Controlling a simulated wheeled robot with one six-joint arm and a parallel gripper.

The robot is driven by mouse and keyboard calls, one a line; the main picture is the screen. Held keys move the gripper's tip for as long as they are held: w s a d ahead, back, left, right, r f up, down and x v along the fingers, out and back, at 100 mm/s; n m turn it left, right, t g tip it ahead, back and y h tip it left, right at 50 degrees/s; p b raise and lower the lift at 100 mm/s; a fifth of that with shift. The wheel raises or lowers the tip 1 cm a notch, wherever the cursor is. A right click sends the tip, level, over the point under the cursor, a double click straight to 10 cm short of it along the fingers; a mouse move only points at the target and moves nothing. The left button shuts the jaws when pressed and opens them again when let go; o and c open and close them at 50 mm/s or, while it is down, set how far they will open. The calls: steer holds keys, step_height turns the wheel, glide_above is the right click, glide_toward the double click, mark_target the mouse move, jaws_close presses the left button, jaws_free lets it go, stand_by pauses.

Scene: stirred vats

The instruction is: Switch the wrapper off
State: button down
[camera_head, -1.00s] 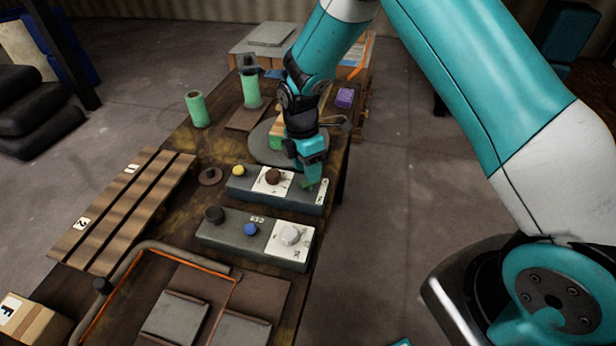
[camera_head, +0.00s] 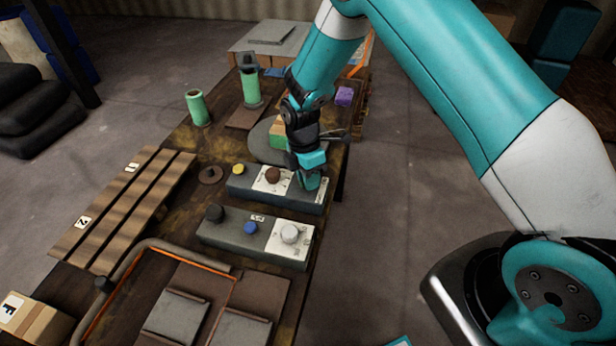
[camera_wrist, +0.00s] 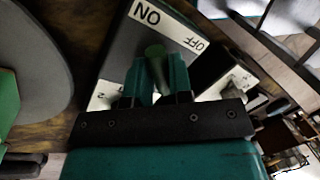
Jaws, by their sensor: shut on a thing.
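A grey control box (camera_head: 243,190) stands across the bench with a yellow button (camera_head: 238,169) and a brown knob (camera_head: 273,175) on a white dial plate. At its right end is a dark green switch lever (camera_wrist: 155,58), between an ON label (camera_wrist: 147,12) and an OFF label (camera_wrist: 197,43) in the wrist view. My gripper (camera_head: 309,182) points down at this end. In the wrist view my gripper (camera_wrist: 157,80) is shut on the lever, one teal finger on each side. The fingers hide its lower part. In the head view my gripper hides most of it.
A second grey box (camera_head: 225,232) with black, blue and pale knobs stands nearer. A grey round plate (camera_head: 258,150) carrying a green-and-yellow block (camera_head: 279,128) lies just behind. Green rolls (camera_head: 198,107) stand back left. A slatted rack (camera_head: 120,205) lies left. Open floor is on the right.

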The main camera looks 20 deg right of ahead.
steer(key=shift+w, duration=0.1)
steer(key=m+y, duration=0.1)
steer(key=m, duration=0.3)
steer(key=shift+w+m, duration=0.1)
steer(key=shift+m, duration=0.3)
steer(key=m, duration=0.4)
steer(key=shift+d+r+t+y, duration=0.1)
steer(key=shift+t+y, duration=0.2)
steer(key=shift+y, duration=0.1)
steer(key=m, duration=0.5)
steer(key=shift+t+y, duration=0.3)
steer(key=shift+d+m+t, duration=0.1)
steer(key=shift+m+t, duration=0.3)
steer(key=shift+m, duration=1.7)
steer(key=c, duration=1.2)
jaws_free()
steer(key=shift+c, duration=0.2)
steer(key=shift+o, duration=1)
